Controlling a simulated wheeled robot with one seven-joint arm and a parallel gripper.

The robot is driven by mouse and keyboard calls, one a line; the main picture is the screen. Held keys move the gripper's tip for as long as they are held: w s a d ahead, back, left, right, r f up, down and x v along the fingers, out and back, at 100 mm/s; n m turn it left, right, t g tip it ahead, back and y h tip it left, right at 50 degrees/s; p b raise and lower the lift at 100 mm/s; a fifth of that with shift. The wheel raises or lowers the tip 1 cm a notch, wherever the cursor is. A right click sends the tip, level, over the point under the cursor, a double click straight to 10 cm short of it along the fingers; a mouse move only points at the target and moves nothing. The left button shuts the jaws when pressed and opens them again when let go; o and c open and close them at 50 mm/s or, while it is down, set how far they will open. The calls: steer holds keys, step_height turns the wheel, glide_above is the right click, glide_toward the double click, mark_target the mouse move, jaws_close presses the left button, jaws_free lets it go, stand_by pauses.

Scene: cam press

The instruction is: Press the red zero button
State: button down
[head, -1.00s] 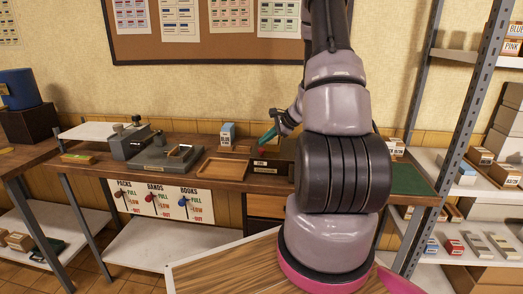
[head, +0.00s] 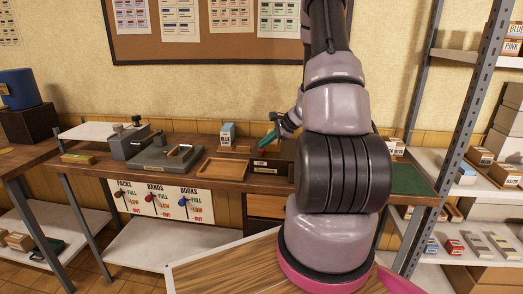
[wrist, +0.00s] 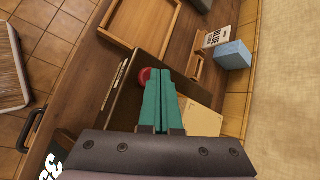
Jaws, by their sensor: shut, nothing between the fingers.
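The red zero button (wrist: 144,74) is a small round red knob on top of a dark box (wrist: 125,95) in the wrist view. In the head view the dark box (head: 272,168) stands on the bench, and a bit of red shows just under my fingertips. My gripper (wrist: 158,72) is shut and empty, with teal fingers. Its tips lie right beside the button in the wrist view and partly cover its right side. In the head view my gripper (head: 262,143) points down and left over the box. I cannot tell whether the tips touch the button.
An empty wooden tray (head: 222,169) lies left of the box. A blue-and-white carton (head: 227,134) stands behind the tray. A grey press (head: 165,157) is farther left on the bench. A metal shelf rack (head: 465,120) stands at the right.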

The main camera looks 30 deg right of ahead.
steer(key=shift+f, duration=0.5)
steer(key=shift+r, duration=0.15)
stand_by(0.5)
steer(key=shift+r, duration=0.95)
steer(key=shift+r, duration=2.5)
